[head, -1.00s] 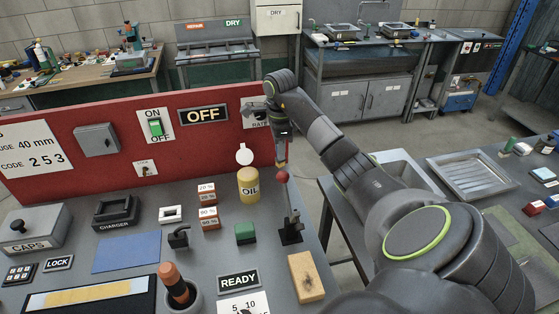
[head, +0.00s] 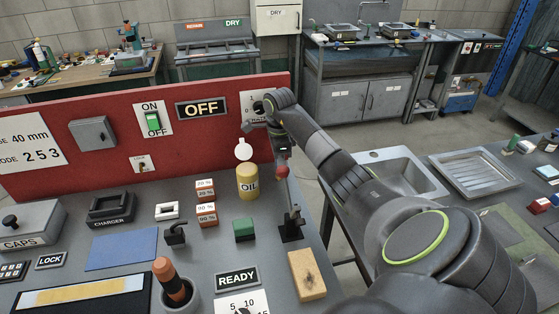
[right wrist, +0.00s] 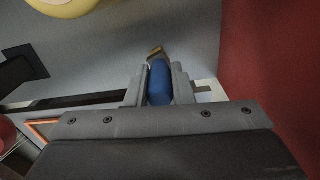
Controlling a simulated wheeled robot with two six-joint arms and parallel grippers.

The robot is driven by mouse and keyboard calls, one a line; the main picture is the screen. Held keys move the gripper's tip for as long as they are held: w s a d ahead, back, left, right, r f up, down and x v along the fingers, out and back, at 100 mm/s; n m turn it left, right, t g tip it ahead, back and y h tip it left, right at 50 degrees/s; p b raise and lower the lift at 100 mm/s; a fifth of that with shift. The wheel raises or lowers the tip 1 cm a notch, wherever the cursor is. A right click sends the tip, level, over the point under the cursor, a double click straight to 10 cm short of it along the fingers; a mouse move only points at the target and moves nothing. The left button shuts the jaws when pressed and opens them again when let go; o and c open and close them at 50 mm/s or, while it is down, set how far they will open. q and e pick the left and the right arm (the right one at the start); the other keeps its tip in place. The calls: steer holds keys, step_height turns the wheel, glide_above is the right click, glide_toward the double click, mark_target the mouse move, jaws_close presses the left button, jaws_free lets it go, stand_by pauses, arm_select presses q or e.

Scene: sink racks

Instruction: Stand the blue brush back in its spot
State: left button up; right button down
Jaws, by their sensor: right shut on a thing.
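My right gripper (head: 281,158) points down close to the red panel, just behind a lever with a red knob (head: 283,172). In the right wrist view, the gripper (right wrist: 157,88) is shut on the blue brush (right wrist: 160,82), a rounded blue handle between the two grey fingers. A tan tip (right wrist: 155,53) shows beyond the fingers. The brush is hard to make out in the head view. I cannot make out an empty spot for the brush. My left gripper is not in view.
The yellow OIL can (head: 247,182) stands left of the gripper. The red panel (head: 230,130) rises behind it. The lever's black base (head: 291,228), a green block (head: 243,229) and a wooden block (head: 306,275) sit nearby. A metal sink (head: 395,175) lies to the right.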

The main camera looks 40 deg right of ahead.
steer(key=shift+f, duration=0.2)
steer(key=c, duration=1.3)
jaws_free()
steer(key=shift+o, duration=0.2)
steer(key=shift+r, duration=0.2)
steer(key=shift+r, duration=0.15)
step_height(320, 180, up, 3)
steer(key=shift+f+b, duration=0.15)
steer(key=shift+b, duration=0.25)
step_height(320, 180, up, 9)
steer(key=p, duration=0.8)
steer(key=shift+p, duration=0.4)
